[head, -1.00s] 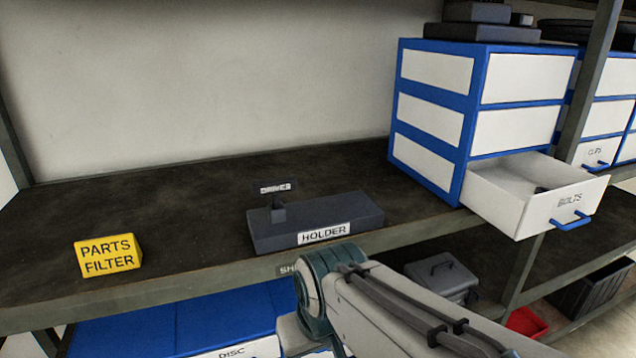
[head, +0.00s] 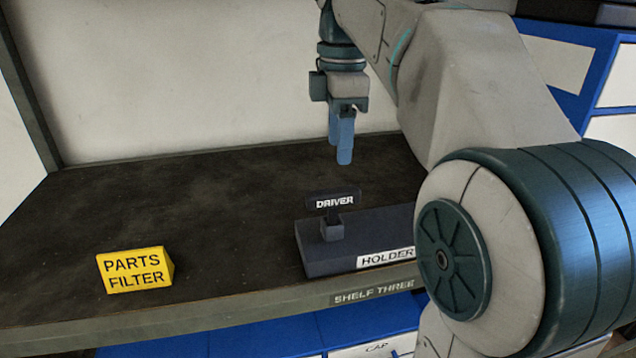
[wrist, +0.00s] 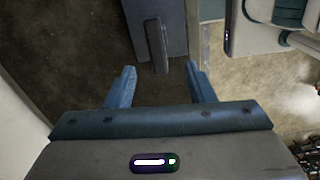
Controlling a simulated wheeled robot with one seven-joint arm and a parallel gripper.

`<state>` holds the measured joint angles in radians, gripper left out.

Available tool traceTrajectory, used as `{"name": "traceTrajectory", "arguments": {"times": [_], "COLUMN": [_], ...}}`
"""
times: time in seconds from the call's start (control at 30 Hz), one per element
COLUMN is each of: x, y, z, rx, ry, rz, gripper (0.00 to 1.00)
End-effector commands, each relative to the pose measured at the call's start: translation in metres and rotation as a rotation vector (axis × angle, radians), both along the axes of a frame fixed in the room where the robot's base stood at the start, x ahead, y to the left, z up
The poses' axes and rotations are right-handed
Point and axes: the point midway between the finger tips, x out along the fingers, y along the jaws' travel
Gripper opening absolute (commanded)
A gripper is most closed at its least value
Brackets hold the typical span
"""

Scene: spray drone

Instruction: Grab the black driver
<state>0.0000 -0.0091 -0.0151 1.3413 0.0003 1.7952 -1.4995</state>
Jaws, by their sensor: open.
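The black driver (head: 333,204) stands upright in the left end of the dark holder (head: 318,262) on the shelf. Its T-shaped handle bears the label DRIVER. My gripper (head: 343,160) hangs pointing down above and slightly behind the driver, apart from it. In the wrist view my gripper (wrist: 158,80) is open and empty, its two blue fingers spread. The driver's handle (wrist: 156,45) shows there just beyond the fingertips, roughly between them in the picture. The holder (wrist: 120,12) lies past it. My arm hides the holder's right end in the head view.
A yellow PARTS FILTER block (head: 135,270) sits left on the shelf (head: 110,210). A wall (head: 180,80) closes the back. Blue and white drawers (head: 572,62) stand at right, partly behind my arm. The shelf between block and holder is clear.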

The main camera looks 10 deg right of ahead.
Motion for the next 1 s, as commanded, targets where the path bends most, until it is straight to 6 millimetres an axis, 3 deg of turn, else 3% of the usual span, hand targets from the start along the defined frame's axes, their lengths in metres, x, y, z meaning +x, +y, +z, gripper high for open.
{"name": "traceTrajectory", "arguments": {"times": [0.1, 0.2, 0.6, 1.0], "x": [0.004, 0.004, 0.003, 0.002], "y": [0.0, 0.001, 0.001, 0.003], "z": [0.008, 0.004, -0.061, -0.092], "rx": [-0.001, -0.001, -0.001, -0.001], "ry": [0.012, 0.017, 0.017, 0.017], "rz": [0.066, 0.09, 0.09, 0.087], "gripper": [0.49, 0.49, 0.49, 0.49]}}
